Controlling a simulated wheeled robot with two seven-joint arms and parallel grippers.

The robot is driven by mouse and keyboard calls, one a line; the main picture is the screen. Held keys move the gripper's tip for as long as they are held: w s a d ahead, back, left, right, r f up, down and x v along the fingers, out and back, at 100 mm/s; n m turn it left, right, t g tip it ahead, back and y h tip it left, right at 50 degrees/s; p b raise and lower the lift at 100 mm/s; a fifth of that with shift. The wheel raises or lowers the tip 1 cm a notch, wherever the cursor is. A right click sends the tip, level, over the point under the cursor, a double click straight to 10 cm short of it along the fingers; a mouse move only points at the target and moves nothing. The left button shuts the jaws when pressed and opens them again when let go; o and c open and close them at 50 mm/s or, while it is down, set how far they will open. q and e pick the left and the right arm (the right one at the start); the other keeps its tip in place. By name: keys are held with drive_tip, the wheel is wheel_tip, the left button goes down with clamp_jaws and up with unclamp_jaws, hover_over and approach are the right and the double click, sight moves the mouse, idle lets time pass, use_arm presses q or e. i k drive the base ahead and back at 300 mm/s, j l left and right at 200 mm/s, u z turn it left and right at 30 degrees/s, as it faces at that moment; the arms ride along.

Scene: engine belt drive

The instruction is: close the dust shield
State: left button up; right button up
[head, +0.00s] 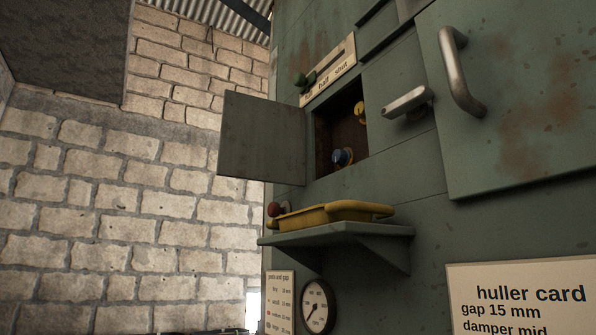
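A grey-green hinged flap (262,138), which may be the dust shield, stands swung open to the left of a small square recess in the machine's face. Inside the recess (340,128) are a yellow knob (360,112) and a blue knob (342,157). A larger rust-stained panel (540,100) with a curved metal handle (459,72) lies flat against the machine at the right. No label shows which one is the dust shield. Neither of my grippers is in view.
Below the recess a shelf (340,235) holds a yellow tray (335,213) and a red knob-like thing (275,209). A metal lever (407,101) juts out beside the recess. A slider plate (328,72) sits above, a gauge (317,306) below. Free space lies left, before the brick wall.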

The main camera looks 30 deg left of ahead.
sight(261, 139)
drive_tip(key=j+z, duration=1.05)
